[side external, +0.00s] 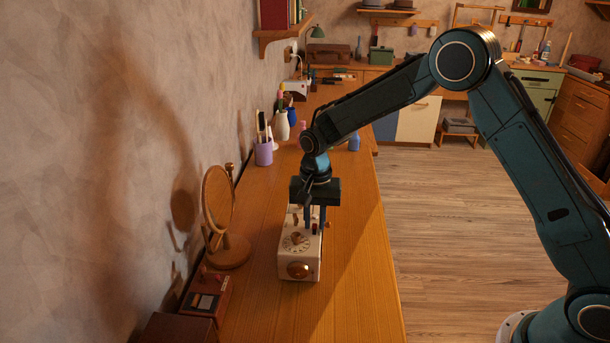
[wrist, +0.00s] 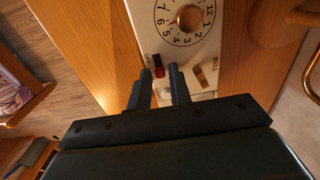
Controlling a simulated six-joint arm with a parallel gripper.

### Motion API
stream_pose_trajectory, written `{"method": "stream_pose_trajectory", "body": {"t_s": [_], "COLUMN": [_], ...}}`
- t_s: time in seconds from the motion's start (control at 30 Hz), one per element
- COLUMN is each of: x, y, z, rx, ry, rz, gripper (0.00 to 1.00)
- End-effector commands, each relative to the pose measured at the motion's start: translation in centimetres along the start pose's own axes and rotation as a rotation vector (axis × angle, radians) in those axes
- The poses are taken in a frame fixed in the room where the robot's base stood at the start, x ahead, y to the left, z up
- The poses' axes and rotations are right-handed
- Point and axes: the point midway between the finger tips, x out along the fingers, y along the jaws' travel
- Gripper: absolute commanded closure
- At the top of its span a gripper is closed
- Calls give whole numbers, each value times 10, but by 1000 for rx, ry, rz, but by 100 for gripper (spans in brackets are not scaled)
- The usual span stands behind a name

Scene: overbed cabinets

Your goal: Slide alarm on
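The white alarm clock (side external: 300,262) stands on the wooden counter, with a round numbered dial and a brass knob on its top face in the wrist view (wrist: 188,17). A small red and black slide switch (wrist: 158,68) lies beside small lettering, too small to read surely. A tan slider (wrist: 201,77) marked BELL is to its right. My gripper (side external: 314,232) points down over the clock. In the wrist view my gripper (wrist: 161,72) has its two fingers apart, one on each side of the red switch. Whether they touch it I cannot tell.
A round wooden mirror (side external: 219,200) stands left of the clock. A dark red box (side external: 207,293) lies nearer the front by the wall. A purple pen cup (side external: 263,154) and vases stand farther back. The counter right of the clock is clear.

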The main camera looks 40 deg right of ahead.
Motion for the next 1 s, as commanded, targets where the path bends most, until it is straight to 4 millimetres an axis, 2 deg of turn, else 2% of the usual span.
{"method": "stream_pose_trajectory", "body": {"t_s": [1.0], "x": [-38], "y": [0], "z": [0], "rx": [0], "ry": [0], "rz": [0], "gripper": [80]}}
